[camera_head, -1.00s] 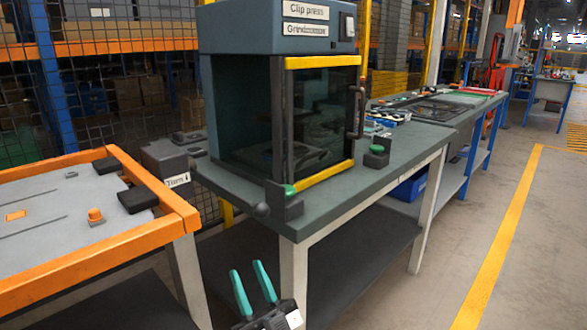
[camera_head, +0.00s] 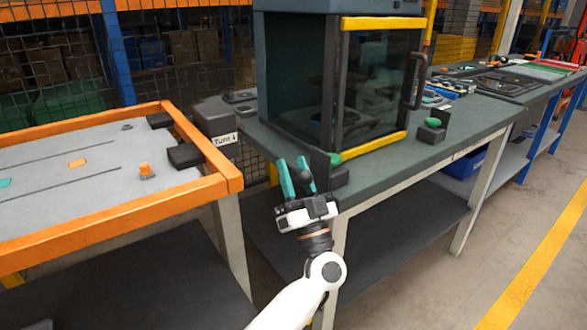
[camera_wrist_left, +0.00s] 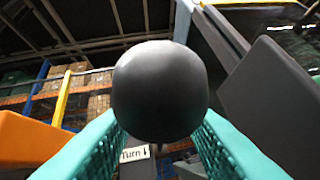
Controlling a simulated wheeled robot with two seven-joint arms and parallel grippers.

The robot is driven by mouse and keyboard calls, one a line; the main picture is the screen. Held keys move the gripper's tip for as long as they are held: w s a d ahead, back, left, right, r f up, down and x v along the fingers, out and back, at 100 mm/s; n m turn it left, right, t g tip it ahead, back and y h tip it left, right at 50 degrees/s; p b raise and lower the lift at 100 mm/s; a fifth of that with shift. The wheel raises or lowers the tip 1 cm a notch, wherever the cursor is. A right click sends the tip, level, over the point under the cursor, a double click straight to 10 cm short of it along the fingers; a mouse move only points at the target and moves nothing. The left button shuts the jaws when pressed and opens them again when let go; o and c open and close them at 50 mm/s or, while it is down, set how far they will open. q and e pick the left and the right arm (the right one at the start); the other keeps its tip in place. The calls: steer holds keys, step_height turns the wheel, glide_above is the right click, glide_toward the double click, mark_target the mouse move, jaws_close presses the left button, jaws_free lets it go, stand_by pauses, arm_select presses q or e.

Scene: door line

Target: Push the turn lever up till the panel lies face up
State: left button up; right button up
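The turn lever's round black knob (camera_wrist_left: 160,85) fills the middle of the left wrist view. My left gripper (camera_head: 291,163) is open at the front left corner of the press bench, and its teal fingers (camera_wrist_left: 160,125) stand on either side of the knob. I cannot tell whether they touch it. A dark housing (camera_head: 218,125) with a "Turn" label and down arrow stands left of the gripper. The grey panel (camera_head: 60,170) lies flat in an orange frame (camera_head: 120,218) at left. My right gripper is not in view.
The clip press (camera_head: 300,85) stands on the dark green bench (camera_head: 410,150), just behind my gripper. A dark upright plate (camera_head: 322,168) and a green button (camera_head: 336,159) are close to the right of the fingers. Open floor (camera_head: 470,275) lies at right.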

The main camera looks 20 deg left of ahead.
arm_select(q)
steer(key=shift+w+a+r, duration=0.2)
steer(key=shift+r, duration=0.05)
steer(key=shift+c, duration=0.5)
jaws_close()
steer(key=shift+r, duration=0.15)
